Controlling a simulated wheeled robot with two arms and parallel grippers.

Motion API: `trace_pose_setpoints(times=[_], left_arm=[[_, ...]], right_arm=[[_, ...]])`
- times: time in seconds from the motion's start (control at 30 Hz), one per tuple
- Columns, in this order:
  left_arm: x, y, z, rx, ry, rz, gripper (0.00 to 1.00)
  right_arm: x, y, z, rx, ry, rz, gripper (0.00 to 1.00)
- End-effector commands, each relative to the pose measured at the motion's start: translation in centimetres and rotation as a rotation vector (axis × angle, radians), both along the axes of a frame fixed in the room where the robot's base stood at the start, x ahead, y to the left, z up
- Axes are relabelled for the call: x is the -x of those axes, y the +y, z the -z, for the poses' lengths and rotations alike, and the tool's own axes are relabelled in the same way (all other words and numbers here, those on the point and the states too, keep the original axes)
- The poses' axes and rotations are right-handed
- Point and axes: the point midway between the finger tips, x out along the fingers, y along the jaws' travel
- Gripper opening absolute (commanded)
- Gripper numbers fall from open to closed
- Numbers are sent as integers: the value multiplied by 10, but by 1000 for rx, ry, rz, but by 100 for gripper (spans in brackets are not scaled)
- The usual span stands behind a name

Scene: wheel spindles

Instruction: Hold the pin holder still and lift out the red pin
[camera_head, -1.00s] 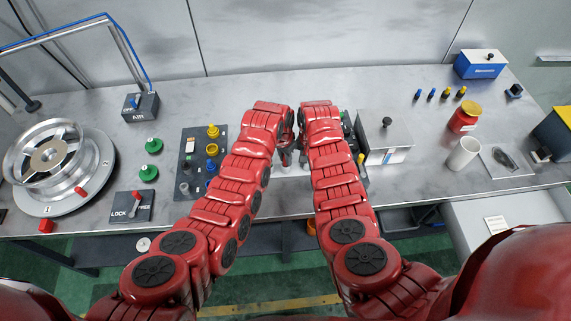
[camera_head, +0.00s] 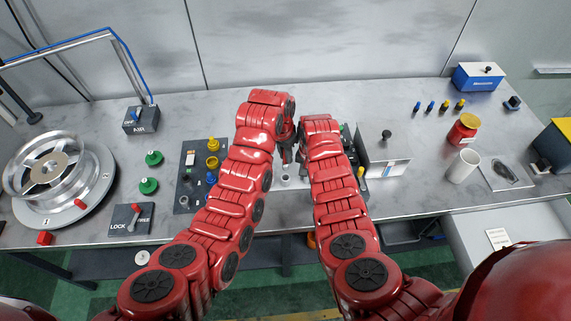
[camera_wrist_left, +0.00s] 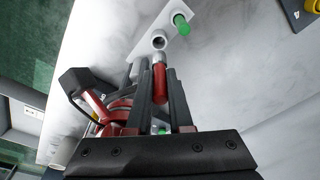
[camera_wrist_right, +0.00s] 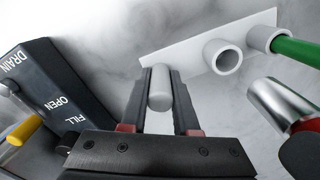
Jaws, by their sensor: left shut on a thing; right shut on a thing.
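The pin holder is a pale plate (camera_wrist_right: 197,50) with grey round sockets; it also shows in the left wrist view (camera_wrist_left: 172,32). My right gripper (camera_wrist_right: 161,73) is shut on a grey post of the holder at one end. The middle socket (camera_wrist_right: 223,57) is open and empty. A green pin (camera_wrist_right: 297,49) sits in the far socket. My left gripper (camera_wrist_left: 160,76) is shut on the red pin (camera_wrist_left: 160,84). The pin's silver end (camera_wrist_right: 268,97) is clear of the sockets. In the head view both grippers are mostly hidden by my arms.
A dark box (camera_wrist_right: 50,95) marked DRAIN, OPEN and FILL stands close to my right gripper. A dark panel (camera_head: 188,190) with coloured knobs lies left of my arms. A wheel (camera_head: 52,172) stands further left. A white cup (camera_head: 463,166) and a red jar (camera_head: 463,129) stand at right.

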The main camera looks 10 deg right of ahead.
Motion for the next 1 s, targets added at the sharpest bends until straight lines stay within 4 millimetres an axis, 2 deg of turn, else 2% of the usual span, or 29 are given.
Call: trace_pose_setpoints(times=[0.13,0.37,0.4,0.6,1.0], left_arm=[[0,0,-13,0,-1,0,0],[0,0,-14,0,0,0,0],[0,0,-14,0,0,0,0],[0,0,-14,0,0,0,0],[0,0,-13,0,0,-1,0]], right_arm=[[0,0,0,0,0,0,0],[0,0,0,0,0,0,0],[0,0,0,0,0,0,31],[0,0,0,0,0,0,64],[-1,0,-6,0,-1,0,64]])
